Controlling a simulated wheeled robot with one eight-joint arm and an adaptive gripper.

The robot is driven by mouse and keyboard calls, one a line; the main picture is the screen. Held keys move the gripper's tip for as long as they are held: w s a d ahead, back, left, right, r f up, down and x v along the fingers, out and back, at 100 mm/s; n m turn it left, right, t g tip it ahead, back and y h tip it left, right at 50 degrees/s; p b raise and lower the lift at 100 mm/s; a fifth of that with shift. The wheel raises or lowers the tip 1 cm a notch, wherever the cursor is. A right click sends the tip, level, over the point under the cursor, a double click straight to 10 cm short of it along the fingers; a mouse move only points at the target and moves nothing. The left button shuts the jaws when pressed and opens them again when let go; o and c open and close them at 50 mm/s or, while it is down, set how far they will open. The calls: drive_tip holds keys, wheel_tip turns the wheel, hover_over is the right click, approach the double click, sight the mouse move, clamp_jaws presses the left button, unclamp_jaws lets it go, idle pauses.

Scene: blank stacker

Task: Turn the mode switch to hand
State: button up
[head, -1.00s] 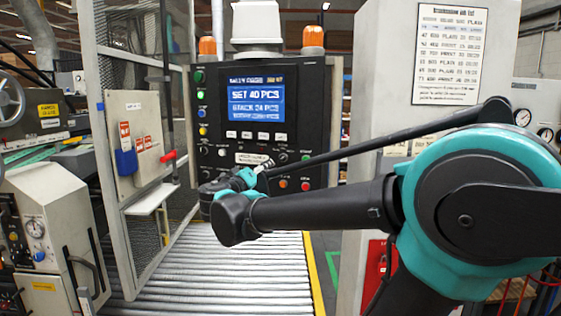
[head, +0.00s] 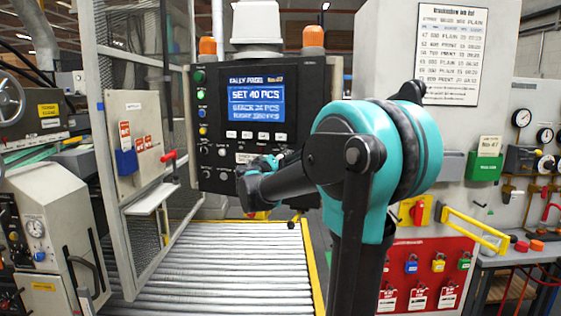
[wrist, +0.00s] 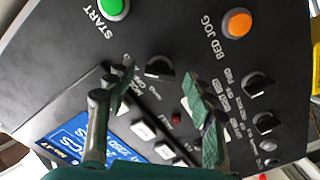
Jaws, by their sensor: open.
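The black control panel (head: 211,160) stands beyond the roller bed in the head view and fills the wrist view. In the wrist view a black rotary switch (wrist: 160,68) with small white labels sits between the green START button (wrist: 113,8) and the orange BED JOG button (wrist: 237,23). Its labels are too small to read surely. My gripper (wrist: 162,92) is open and empty, its green-padded fingers to either side below this switch in the picture. I cannot tell whether they touch the panel. In the head view my arm hides the panel's lower right part.
Two more black knobs (wrist: 258,84) (wrist: 265,122) lie to the right in the wrist view, with white buttons (wrist: 143,130) and a small red lamp (wrist: 176,118) lower down. A mesh guard (head: 146,60) stands left of the panel; a red lock board (head: 432,262) is at right.

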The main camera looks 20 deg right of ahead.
drive_tip(key=shift+w+d, duration=0.35)
drive_tip(key=shift+w, duration=0.1)
drive_tip(key=c, duration=1.2)
drive_tip(key=shift+o, duration=0.2)
drive_tip(key=shift+n, duration=8.9)
